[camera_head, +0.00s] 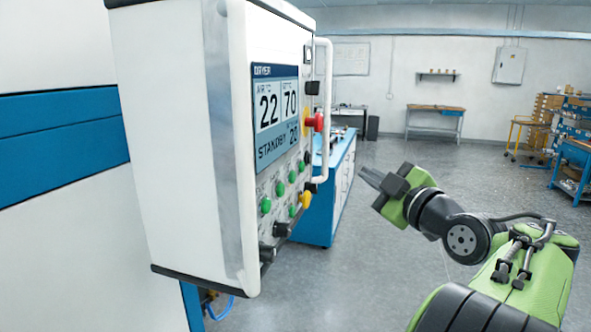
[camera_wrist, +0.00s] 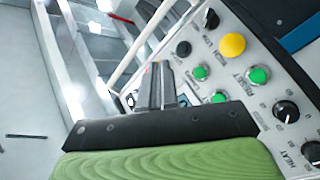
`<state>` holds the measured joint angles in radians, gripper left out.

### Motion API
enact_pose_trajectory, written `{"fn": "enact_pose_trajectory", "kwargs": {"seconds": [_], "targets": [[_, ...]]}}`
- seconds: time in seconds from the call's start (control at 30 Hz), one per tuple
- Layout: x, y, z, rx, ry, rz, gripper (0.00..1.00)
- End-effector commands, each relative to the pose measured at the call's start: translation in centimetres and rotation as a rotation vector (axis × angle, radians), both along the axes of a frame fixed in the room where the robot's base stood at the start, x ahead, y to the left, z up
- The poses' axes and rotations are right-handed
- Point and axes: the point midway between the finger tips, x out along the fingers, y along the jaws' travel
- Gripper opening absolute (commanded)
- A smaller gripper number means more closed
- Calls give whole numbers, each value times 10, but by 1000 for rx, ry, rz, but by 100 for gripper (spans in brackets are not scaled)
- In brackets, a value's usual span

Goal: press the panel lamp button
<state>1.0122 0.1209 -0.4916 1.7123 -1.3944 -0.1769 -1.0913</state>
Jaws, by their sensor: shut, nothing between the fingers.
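The dryer control panel (camera_head: 278,160) stands at the left in the head view, with a lit screen above its buttons. Green buttons (camera_head: 265,205) and a yellow button (camera_head: 305,200) sit on its lower face. In the wrist view I see green buttons (camera_wrist: 258,75), a yellow button (camera_wrist: 232,46) and a black button (camera_wrist: 183,48). I cannot read which is the panel lamp button; part of the lower row is hidden behind my gripper. My gripper (camera_head: 368,178) is shut and empty, right of the panel and apart from it. Its fingers (camera_wrist: 157,68) overlap the panel's edge in the wrist view.
A white handle rail (camera_head: 324,110) runs down the panel's right side. A red knob (camera_head: 316,122) and black knobs (camera_head: 282,229) stick out from the face. A blue and white cabinet (camera_head: 335,195) stands behind the panel. The floor between panel and arm is clear.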

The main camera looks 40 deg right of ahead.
Motion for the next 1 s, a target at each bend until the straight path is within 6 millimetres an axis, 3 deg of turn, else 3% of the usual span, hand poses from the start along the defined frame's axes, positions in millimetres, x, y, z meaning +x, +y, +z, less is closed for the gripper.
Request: {"fn": "enact_pose_trajectory", "kwargs": {"seconds": [0.17,0.7,1.0], "targets": [[9,8,2,1,-2,5,0],[66,52,-1,2,1,5,0],[70,55,0,3,1,2,0]]}}
